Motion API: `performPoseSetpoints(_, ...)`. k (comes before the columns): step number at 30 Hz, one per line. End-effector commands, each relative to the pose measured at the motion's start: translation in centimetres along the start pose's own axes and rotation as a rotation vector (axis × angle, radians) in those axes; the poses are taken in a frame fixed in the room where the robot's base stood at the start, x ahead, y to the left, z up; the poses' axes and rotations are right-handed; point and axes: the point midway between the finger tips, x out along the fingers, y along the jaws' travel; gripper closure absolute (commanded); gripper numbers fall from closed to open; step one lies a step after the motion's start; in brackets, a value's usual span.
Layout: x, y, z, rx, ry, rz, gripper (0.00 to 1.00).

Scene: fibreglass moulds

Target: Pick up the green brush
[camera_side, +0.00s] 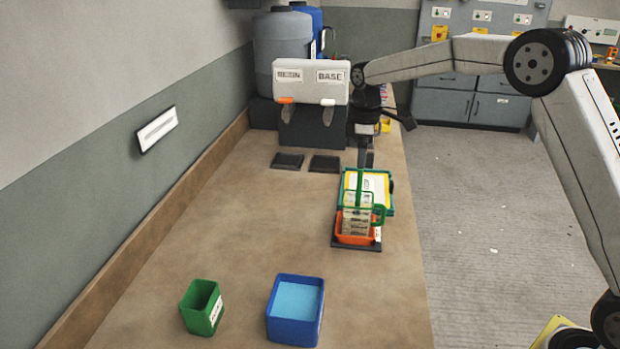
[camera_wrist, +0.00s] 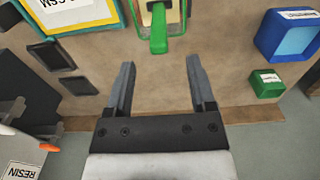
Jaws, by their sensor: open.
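The green brush shows as a green handle (camera_wrist: 158,38) at the top centre of the wrist view, standing in a holder with a green frame. The handle also shows in the side view (camera_side: 359,187), just below my gripper. The brush's lower part is hidden in the holder. My gripper (camera_side: 362,162) points down above the holder. In the wrist view its two fingers (camera_wrist: 157,66) are apart with nothing between them. The handle lies just beyond the fingertips, roughly in line with the gap.
An orange bin (camera_side: 353,231) sits by the holder. A blue container (camera_side: 292,329) and a green box (camera_side: 203,309) stand at the front. A resin and base dispenser (camera_side: 312,88) stands behind. The bench's middle left is clear.

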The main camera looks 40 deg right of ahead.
Motion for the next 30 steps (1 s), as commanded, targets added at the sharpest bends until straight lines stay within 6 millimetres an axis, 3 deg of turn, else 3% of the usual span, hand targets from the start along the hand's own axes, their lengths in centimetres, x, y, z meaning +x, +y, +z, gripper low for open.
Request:
performPoseSetpoints(6, 1.8, 0.0, 0.0, 0.001, -0.001, -0.001, 0.29)
performPoseSetpoints(17, 2.7, 0.0, 0.1, 0.001, -0.001, -0.001, 0.29)
performPoseSetpoints(30, 7.0, 0.1, 0.1, 0.001, -0.001, 0.000, 0.29)
